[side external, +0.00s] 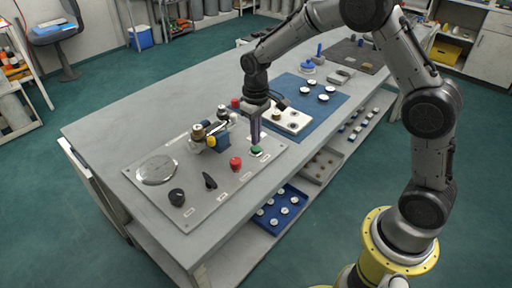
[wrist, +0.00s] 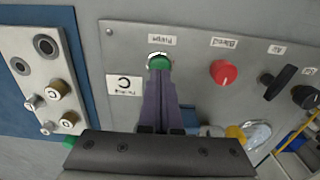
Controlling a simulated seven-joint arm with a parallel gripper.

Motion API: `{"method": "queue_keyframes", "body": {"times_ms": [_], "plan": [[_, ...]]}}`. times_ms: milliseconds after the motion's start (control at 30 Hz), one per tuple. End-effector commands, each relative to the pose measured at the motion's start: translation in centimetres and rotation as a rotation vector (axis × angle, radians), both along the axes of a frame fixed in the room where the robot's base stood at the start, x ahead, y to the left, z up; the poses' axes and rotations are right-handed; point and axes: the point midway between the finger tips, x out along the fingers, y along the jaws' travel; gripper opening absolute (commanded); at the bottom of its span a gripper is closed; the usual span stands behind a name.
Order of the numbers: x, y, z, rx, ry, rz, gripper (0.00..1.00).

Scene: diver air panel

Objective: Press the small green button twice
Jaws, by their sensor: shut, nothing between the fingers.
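The small green button (side external: 257,150) sits in a light ring near the right edge of the grey panel (side external: 215,200). In the wrist view the green button (wrist: 159,63) is below a label that appears to read "Purge". My gripper (side external: 255,142) is shut and empty, pointing down with its fingertips right at the button. In the wrist view my gripper's fingertips (wrist: 160,76) overlap the button's lower edge; I cannot tell if they touch it or press it down.
A blue mat (side external: 318,101) with a white plate (side external: 290,121) lies beyond.

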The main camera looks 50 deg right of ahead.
Motion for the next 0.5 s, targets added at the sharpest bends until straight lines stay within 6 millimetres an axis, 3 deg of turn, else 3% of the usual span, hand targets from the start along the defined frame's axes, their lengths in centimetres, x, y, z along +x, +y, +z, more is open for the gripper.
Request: {"method": "queue_keyframes", "body": {"times_ms": [500], "plan": [[-0.03,0.00,-0.95,0.000,0.002,0.000,0.00]]}}
